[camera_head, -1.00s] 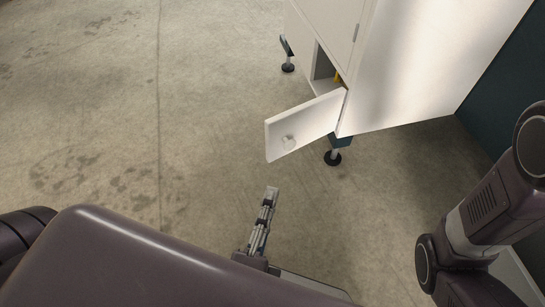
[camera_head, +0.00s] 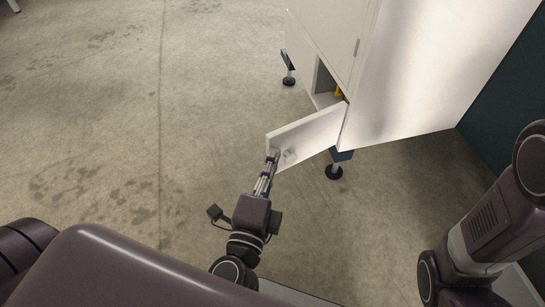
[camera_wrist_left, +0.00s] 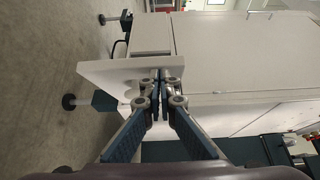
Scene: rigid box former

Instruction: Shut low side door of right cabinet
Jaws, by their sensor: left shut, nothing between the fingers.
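The white cabinet (camera_head: 425,75) stands at the upper right of the head view. Its low side door (camera_head: 310,134) is a small white panel with a round knob (camera_head: 289,156), and it stands open, swung out to the left from its hinge edge. My left gripper (camera_head: 273,158) is shut and empty, with its fingertips at the door's outer face, just left of the knob. In the left wrist view the shut fingertips (camera_wrist_left: 160,78) overlap the door panel (camera_wrist_left: 105,72); whether they touch it I cannot tell. My right gripper is not seen.
Behind the door the open compartment (camera_head: 325,83) shows something yellow (camera_head: 338,91) inside. The cabinet stands on black feet (camera_head: 334,172). A dark wall or panel (camera_head: 505,100) is at the right. The concrete floor to the left is clear.

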